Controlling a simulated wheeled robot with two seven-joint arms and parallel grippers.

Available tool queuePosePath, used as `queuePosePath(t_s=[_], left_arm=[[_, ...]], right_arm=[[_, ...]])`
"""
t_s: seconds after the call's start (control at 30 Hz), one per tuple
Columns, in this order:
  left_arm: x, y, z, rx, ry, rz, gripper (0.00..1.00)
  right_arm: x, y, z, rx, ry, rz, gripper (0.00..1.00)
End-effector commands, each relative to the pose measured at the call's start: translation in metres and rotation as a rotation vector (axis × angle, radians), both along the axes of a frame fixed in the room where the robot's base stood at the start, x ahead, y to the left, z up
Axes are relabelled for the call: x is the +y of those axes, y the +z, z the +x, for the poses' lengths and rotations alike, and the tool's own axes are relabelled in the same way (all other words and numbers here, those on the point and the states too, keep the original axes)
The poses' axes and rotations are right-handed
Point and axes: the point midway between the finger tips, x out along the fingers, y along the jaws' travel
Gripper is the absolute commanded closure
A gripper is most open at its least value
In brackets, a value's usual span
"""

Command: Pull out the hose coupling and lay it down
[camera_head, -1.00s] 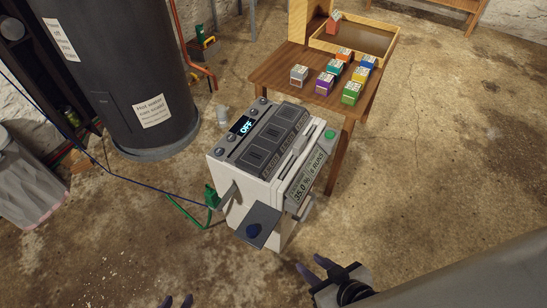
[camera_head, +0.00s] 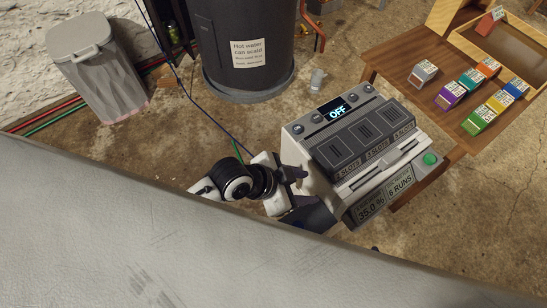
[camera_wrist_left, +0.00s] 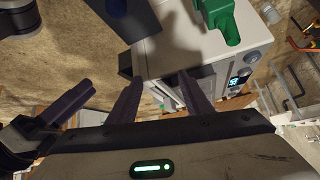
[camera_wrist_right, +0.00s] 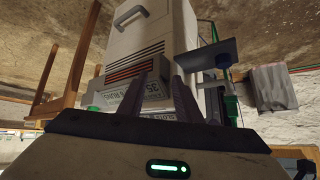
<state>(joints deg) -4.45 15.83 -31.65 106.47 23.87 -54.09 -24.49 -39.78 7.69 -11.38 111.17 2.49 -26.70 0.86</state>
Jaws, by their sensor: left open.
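The green hose coupling (camera_wrist_left: 222,20) sits on the side wall of the white machine (camera_wrist_left: 195,45) in the left wrist view. My left gripper (camera_wrist_left: 160,84) is open and empty, apart from the coupling, with its fingers pointing at the machine's side. In the head view my left gripper (camera_head: 296,182) is beside the machine (camera_head: 345,160), and the coupling is hidden there behind the gripper and arm. My right gripper (camera_wrist_right: 160,82) is open and empty in its wrist view, in front of the machine's label panel.
The machine's display (camera_head: 337,111) reads OFF. A wooden table (camera_head: 420,65) with several coloured boxes stands at the right. A dark water tank (camera_head: 245,40) and a grey bin (camera_head: 95,75) stand behind. Bare floor lies between bin and machine.

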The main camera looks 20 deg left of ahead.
Motion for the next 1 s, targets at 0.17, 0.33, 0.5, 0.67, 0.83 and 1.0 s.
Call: queuePosePath(t_s=[0.17,0.33,0.5,0.67,0.83,1.0], left_arm=[[-0.014,0.007,0.019,-0.056,-0.447,0.229,0.55],[0.016,0.015,0.024,-0.052,-0.826,0.486,0.55],[0.061,0.030,0.029,-0.001,-1.081,0.682,0.55],[0.085,0.040,0.030,0.041,-1.192,0.767,0.55],[0.091,0.031,0.029,0.055,-1.216,0.782,0.55],[0.090,0.002,0.029,0.055,-1.215,0.781,0.55]], right_arm=[[0.007,-0.025,-0.002,0.002,0.012,0.006,0.69],[0.010,-0.034,0.006,-0.017,0.018,0.009,0.69],[0.011,-0.039,0.014,-0.031,0.021,0.008,0.69],[0.012,-0.040,0.016,-0.038,0.023,0.009,0.69],[0.012,-0.042,0.016,-0.038,0.023,0.010,0.69],[0.013,-0.047,0.014,-0.036,0.023,0.014,0.69]])
